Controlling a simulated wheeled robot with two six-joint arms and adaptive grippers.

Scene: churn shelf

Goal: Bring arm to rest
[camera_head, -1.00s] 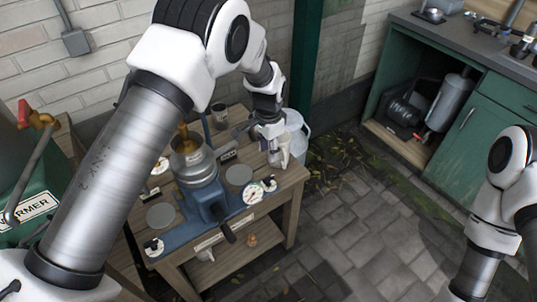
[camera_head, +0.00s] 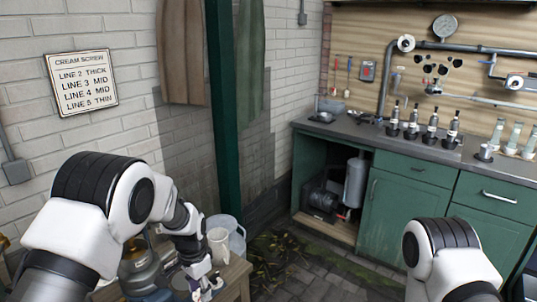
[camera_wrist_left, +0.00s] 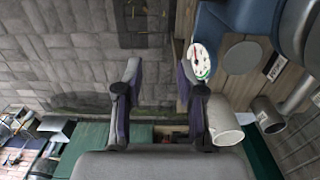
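My left gripper (camera_head: 204,284) is low over the wooden workbench (camera_head: 236,277) in the head view. In the left wrist view its two fingers (camera_wrist_left: 160,80) stand wide apart with nothing between them. A white cup (camera_head: 218,243) stands near the gripper; in the wrist view the cup (camera_wrist_left: 224,122) is just outside the right-hand finger, and I cannot tell whether they touch. My right arm (camera_head: 447,258) shows at the lower right, but its gripper is out of the picture.
A blue-based metal device (camera_head: 143,272) is on the bench, partly behind my left arm. A round gauge (camera_wrist_left: 202,60) is close to the right-hand finger. A green post (camera_head: 222,110) rises behind. Green cabinets (camera_head: 408,205) stand at right, with paved floor (camera_head: 318,276) between.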

